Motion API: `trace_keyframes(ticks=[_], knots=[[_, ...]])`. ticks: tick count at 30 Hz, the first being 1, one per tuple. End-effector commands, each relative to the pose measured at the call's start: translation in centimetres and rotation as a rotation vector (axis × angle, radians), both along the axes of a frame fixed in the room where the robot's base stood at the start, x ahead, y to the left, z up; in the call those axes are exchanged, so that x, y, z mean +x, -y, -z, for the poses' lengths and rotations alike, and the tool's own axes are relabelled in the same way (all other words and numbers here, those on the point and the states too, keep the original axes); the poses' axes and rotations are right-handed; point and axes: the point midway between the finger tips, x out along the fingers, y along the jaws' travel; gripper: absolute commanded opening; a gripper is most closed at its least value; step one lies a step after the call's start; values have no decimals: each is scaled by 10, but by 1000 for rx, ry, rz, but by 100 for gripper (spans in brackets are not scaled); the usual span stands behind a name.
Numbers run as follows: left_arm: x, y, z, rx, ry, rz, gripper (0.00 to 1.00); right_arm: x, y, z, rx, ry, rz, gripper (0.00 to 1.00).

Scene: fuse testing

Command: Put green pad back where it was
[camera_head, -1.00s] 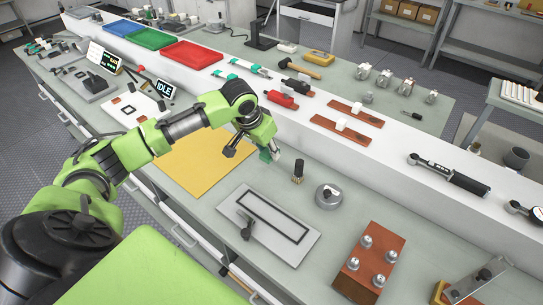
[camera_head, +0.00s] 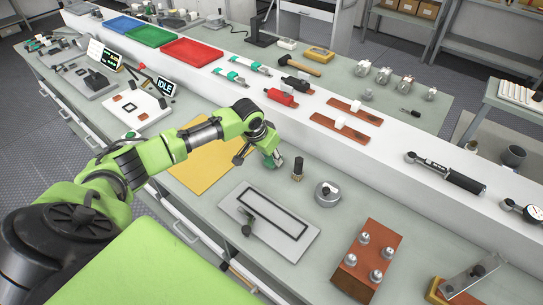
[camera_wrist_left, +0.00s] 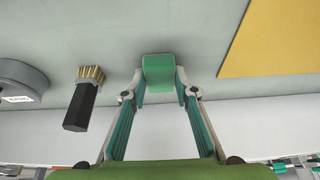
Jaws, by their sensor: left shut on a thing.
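The green pad (camera_head: 273,160) is a small green block at the fingertips of my left gripper (camera_head: 258,159). In the left wrist view, the pad (camera_wrist_left: 158,73) sits between the two fingertips of my left gripper (camera_wrist_left: 158,88), which is shut on it. The pad is over the grey-green bench top, between the yellow mat (camera_head: 205,165) and a black-handled brush (camera_head: 298,168). I cannot tell if it touches the bench. My right gripper is not in view.
A round grey weight (camera_head: 327,193) stands right of the brush. A grey plate with a black rectangular outline (camera_head: 290,245) lies toward the front edge. A brown block with metal knobs (camera_head: 385,235) is farther right. The raised white ledge (camera_head: 350,160) runs behind.

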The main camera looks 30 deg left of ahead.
Motion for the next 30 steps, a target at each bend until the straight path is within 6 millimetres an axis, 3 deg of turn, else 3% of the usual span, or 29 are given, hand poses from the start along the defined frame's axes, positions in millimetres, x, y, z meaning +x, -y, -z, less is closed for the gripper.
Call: trace_keyframes(ticks=[1, 3, 12, 17, 30], knots=[[0, 0, 1, 0, -1, 0, 32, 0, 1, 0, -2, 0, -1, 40], [0, 0, 1, 0, -1, 0, 44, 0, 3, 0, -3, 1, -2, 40], [0, 0, 0, 0, 0, 0, 44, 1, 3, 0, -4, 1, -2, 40], [-3, -1, -10, 0, 1, 1, 44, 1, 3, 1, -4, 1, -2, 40], [-36, -3, -90, 2, 2, 1, 44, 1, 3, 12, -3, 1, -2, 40]])
